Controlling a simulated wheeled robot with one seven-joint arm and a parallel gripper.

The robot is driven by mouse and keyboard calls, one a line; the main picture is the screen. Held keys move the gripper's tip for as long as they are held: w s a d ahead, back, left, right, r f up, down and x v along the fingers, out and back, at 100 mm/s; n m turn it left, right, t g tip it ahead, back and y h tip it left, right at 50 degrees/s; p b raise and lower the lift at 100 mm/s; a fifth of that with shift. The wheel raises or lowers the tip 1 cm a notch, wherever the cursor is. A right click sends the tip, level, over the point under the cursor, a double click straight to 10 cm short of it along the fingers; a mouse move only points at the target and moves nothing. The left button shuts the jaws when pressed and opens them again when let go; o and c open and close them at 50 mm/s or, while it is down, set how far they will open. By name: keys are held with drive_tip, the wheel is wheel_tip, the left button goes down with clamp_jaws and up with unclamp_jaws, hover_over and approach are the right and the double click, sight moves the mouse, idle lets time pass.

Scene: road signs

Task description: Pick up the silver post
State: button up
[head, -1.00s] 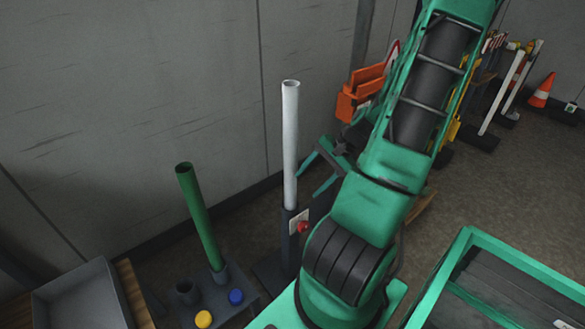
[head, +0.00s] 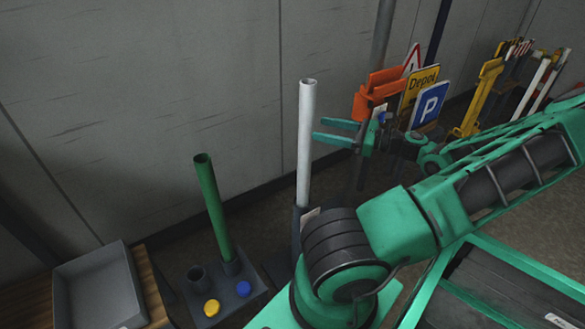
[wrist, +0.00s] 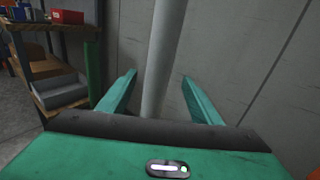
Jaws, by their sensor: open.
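The silver post (head: 305,140) stands upright in a dark holder in the middle of the head view. In the wrist view the post (wrist: 162,50) rises through the middle, lined up between my fingers. My gripper (head: 319,129) is open and empty, at the post's upper half, with its fingertips just right of the post. In the wrist view my gripper (wrist: 159,76) shows one finger on each side of the post, apart from it. I cannot tell how far the fingertips are from it in depth. The post's lower end is hidden in the holder.
A green post (head: 213,205) stands left in a dark base with a yellow cap (head: 211,308) and a blue cap (head: 243,288). A grey tray (head: 98,290) sits at the lower left. Signs, including a blue parking sign (head: 430,104), stand right, behind my gripper. The wall is close behind.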

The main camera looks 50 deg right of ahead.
drive_tip(key=r+x, duration=0.1)
drive_tip(key=x, duration=0.9)
drive_tip(key=shift+w+r, duration=0.15)
drive_tip(key=shift+w, duration=0.15)
drive_tip(key=shift+a, duration=0.15)
clamp_jaws()
